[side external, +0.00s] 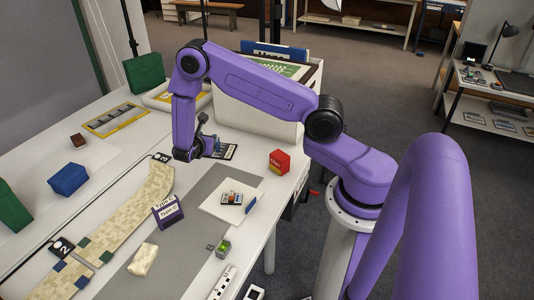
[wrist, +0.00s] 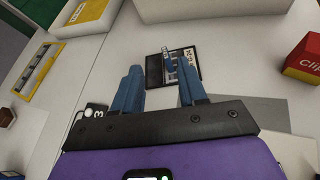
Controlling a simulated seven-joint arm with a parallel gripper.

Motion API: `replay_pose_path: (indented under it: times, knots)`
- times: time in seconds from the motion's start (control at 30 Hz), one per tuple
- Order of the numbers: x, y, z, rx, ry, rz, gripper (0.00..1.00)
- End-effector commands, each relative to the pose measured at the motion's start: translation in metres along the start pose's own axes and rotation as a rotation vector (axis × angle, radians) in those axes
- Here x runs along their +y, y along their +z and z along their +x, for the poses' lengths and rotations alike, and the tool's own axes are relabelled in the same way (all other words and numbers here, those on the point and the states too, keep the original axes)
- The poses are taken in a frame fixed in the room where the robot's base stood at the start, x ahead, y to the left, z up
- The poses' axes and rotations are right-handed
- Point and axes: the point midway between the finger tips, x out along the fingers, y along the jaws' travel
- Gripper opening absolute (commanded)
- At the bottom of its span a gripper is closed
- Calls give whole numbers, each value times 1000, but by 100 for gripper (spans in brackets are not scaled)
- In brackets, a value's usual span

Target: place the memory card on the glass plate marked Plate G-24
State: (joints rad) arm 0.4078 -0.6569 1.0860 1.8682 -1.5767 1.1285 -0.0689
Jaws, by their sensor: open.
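A dark-framed plate (wrist: 188,68) with a printed pale label lies flat on the white table, just beyond my fingertips in the wrist view. Its lettering is too small to read surely as G-24. The plate also shows in the side view (side external: 228,152), partly behind my gripper (side external: 208,146). A small pale and bluish piece (wrist: 168,60) shows over the plate's left part; I cannot tell whether it is the memory card. My gripper (wrist: 160,78) is open, its two blue fingers apart and nothing seen held between them. I cannot surely identify the memory card elsewhere.
A red and yellow box (side external: 279,161) stands right of the plate. A large white box (side external: 262,110) is behind it. Bare table lies around the plate.

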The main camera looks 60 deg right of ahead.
Motion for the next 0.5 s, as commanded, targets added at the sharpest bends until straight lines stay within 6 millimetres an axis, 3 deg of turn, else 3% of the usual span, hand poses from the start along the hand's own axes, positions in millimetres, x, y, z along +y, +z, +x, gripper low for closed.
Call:
replay_pose_path:
  times: [0.1,0.27,0.5]
  knots:
    - [-2,24,-48,56,-26,124,42]
    - [-23,43,-109,164,-75,272,42]
    - [-76,59,-195,390,-164,460,42]
